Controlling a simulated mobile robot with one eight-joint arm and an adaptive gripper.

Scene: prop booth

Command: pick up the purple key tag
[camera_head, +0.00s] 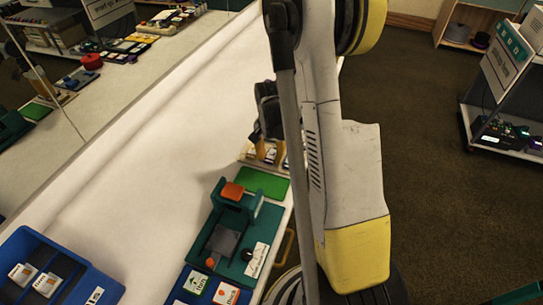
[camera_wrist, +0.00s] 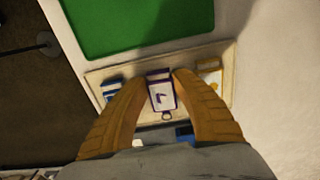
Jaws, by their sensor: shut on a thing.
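The purple key tag (camera_wrist: 161,93) shows in the wrist view as a white tag with a purple border, a dark mark on its face and a small ring at its near end. It stands at the middle of a pale wooden tray (camera_wrist: 220,52). My gripper (camera_wrist: 160,80) has its two orange-brown fingers closed on the tag's two sides. In the head view my gripper (camera_head: 262,148) is over the tray, partly hidden behind my arm. I cannot tell whether the tag is clear of the tray.
A blue tag (camera_wrist: 111,88) and a yellow tag (camera_wrist: 209,70) sit on either side in the tray. A green mat (camera_wrist: 135,22) lies beside it. In the head view, a teal stand (camera_head: 232,235) and a blue bin (camera_head: 25,245) share the white counter (camera_head: 150,160).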

